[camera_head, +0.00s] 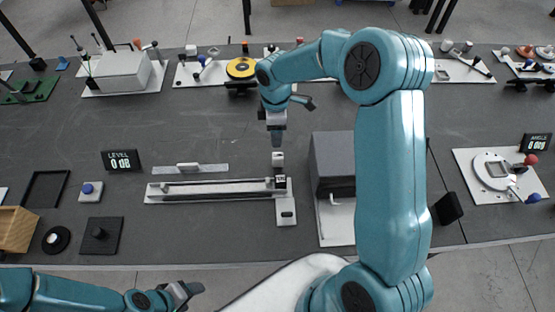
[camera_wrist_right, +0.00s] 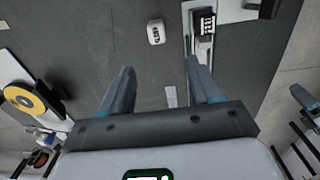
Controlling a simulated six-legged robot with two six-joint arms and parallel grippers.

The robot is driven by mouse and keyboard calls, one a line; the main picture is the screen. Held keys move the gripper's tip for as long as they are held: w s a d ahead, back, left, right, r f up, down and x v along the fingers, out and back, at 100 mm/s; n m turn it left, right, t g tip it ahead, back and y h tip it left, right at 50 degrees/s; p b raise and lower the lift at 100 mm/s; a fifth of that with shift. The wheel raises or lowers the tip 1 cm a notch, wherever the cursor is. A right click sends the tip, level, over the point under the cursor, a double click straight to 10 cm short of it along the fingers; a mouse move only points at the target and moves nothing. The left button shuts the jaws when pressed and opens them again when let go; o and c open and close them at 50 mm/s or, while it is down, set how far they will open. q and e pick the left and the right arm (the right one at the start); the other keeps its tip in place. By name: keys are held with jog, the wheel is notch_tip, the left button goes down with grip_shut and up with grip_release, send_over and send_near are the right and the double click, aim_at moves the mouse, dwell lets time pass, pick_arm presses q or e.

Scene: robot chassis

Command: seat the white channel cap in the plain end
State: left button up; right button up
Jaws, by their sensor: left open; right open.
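The small white channel cap (camera_head: 277,158) lies on the dark table behind the right end of the channel. It also shows in the right wrist view (camera_wrist_right: 156,32), with dark marks on it. The long channel (camera_head: 215,190) lies on a pale base. Its right end carries a dark block with a white-marked face (camera_head: 280,182); its left end (camera_head: 152,192) shows no such block. My right gripper (camera_head: 277,138) is empty above the table, just behind the cap; its spread fingers show in the right wrist view (camera_wrist_right: 163,88). My left gripper (camera_head: 184,292) is open and empty, low in front of the table.
A pale strip with a handle (camera_head: 189,168) lies behind the channel. A grey box (camera_head: 331,160) stands to its right. The table behind the strip is mostly clear.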

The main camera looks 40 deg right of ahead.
jog(key=b, duration=0.5)
send_near(278, 155)
jog(key=f, duration=0.5)
jog(key=shift+w+a, duration=0.1)
jog(key=shift+a, duration=0.3)
jog(key=shift+s+f, duration=0.25)
jog(key=f+b, duration=0.2)
jog(key=f, duration=0.2)
jog(key=shift+w+d+f+b, duration=0.2)
jog(key=shift+d+f+b, duration=0.1)
jog(key=shift+d+b, duration=0.1)
jog(key=shift+f, duration=0.15)
jog(key=shift+s+a+r, duration=0.1)
jog(key=shift+s+r, duration=0.05)
jog(key=shift+r, duration=0.05)
jog(key=shift+f, duration=0.1)
jog(key=c, duration=0.8)
jog(key=shift+c, duration=1.2)
